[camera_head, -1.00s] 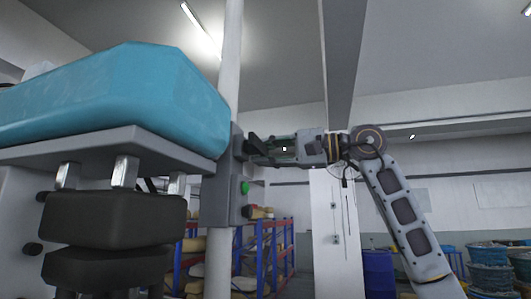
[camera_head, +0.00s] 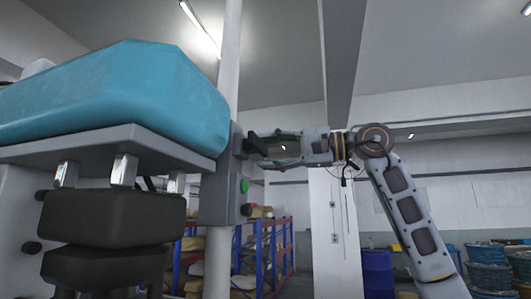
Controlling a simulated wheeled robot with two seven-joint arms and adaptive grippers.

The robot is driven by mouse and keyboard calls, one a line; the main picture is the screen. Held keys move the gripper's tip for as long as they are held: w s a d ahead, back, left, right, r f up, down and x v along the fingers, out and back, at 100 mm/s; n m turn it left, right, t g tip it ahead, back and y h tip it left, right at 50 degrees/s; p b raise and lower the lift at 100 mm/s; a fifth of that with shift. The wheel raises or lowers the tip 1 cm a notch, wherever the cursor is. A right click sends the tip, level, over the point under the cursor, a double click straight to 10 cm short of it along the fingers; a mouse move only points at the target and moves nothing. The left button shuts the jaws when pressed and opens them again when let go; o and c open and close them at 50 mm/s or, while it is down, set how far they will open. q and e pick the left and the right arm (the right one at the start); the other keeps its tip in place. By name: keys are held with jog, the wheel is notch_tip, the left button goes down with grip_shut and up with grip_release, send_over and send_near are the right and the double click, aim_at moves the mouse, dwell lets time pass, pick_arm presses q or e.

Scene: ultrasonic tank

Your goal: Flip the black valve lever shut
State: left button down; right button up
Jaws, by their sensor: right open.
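The black valve lever (camera_head: 256,145) sticks out to the right from the upper part of a grey control box (camera_head: 222,190). My right gripper (camera_head: 272,147) comes in from the right. Its open fingers are level with the lever and reach around or beside its outer end; I cannot tell whether they touch it. My left gripper is not in view.
A green button (camera_head: 244,186) sits below the lever on the box. A large blue tank (camera_head: 110,95) rests on a grey shelf at the left, above black blocks (camera_head: 112,218). A rack (camera_head: 265,250) and blue barrels (camera_head: 377,272) stand in the background.

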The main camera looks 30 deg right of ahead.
jog(key=v, duration=1)
jog(key=shift+s+d, duration=0.15)
jog(key=shift+s, duration=0.1)
dwell(0.4)
